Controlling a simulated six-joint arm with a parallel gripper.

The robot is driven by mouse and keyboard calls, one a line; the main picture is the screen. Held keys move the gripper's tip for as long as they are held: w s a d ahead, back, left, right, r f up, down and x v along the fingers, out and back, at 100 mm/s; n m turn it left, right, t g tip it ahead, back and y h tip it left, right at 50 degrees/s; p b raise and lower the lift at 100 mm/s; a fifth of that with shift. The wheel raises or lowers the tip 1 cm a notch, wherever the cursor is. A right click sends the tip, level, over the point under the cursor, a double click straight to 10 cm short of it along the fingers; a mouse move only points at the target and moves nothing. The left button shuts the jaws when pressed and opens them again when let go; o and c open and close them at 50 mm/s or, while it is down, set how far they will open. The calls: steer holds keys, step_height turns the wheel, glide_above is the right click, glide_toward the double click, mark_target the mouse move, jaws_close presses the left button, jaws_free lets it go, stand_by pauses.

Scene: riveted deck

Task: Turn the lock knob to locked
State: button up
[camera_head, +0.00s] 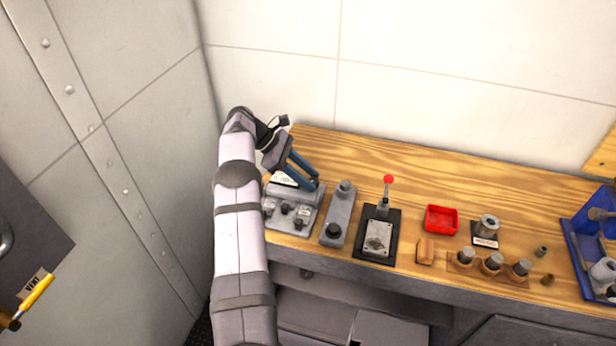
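My gripper (314,184) reaches over the left end of the wooden bench, its two blue fingers pointing down and to the right. The fingertips are above or close behind a grey control box (273,220) with several dark knobs (286,208) on its front. Labels near the knobs are too small to read, so I cannot tell which is the lock knob or how it is set. I see no object between the fingers, and their gap is too small to judge. Whether the tips touch the box is unclear.
Right of the box stand a grey block with a round post (337,224), a red-balled lever on a dark base (380,230), a red tray (441,229), a spool (486,228), a wooden peg holder (490,272) and a blue bin (573,262). The bench's back (400,165) is clear.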

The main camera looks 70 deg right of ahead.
step_height(320, 180, up, 10)
steer(key=shift+b, duration=0.3)
stand_by(0.4)
